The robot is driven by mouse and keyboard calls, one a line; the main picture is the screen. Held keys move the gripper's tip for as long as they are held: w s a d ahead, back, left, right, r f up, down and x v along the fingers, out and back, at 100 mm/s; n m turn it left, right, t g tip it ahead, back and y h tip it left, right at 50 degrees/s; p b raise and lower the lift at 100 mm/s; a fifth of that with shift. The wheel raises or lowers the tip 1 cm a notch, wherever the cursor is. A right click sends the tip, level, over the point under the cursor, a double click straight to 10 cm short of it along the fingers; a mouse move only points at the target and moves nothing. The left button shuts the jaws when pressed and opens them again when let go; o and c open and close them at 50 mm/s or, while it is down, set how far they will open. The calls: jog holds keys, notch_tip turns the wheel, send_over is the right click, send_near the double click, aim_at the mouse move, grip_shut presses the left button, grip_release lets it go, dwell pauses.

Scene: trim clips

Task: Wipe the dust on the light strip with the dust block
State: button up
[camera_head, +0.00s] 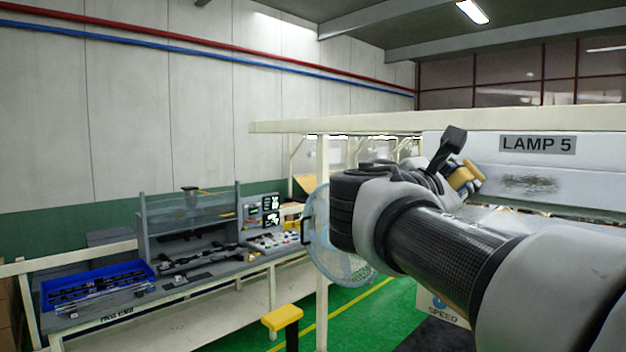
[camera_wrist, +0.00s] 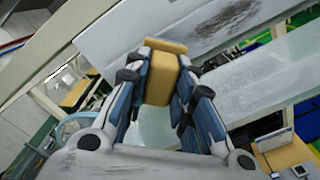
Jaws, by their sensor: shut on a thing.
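The dust block (camera_wrist: 161,76) is a tan-yellow block with a wider far end. My gripper (camera_wrist: 166,92) is shut on it, with a finger on each side. In the head view the block (camera_head: 463,178) shows at the tip of my gripper (camera_head: 458,168), just left of the dust. The light strip (camera_head: 600,180) is a long pale housing labelled LAMP 5. A dark grey dust patch (camera_head: 530,184) lies on its face below the label. In the wrist view the dust (camera_wrist: 205,28) is ahead and to the right of the block. I cannot tell whether the block touches the strip.
A cream beam (camera_head: 440,121) runs above the strip, with a cream post (camera_head: 322,250) under it. A round fan (camera_head: 335,240) stands behind my wrist. A bench (camera_head: 190,300) with a blue tray (camera_head: 98,283) is at left. A yellow-topped stool (camera_head: 282,317) stands on the green floor.

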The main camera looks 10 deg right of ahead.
jog(key=shift+w+d, duration=0.3)
jog(key=shift+d, duration=0.1)
jog(key=shift+s, duration=0.1)
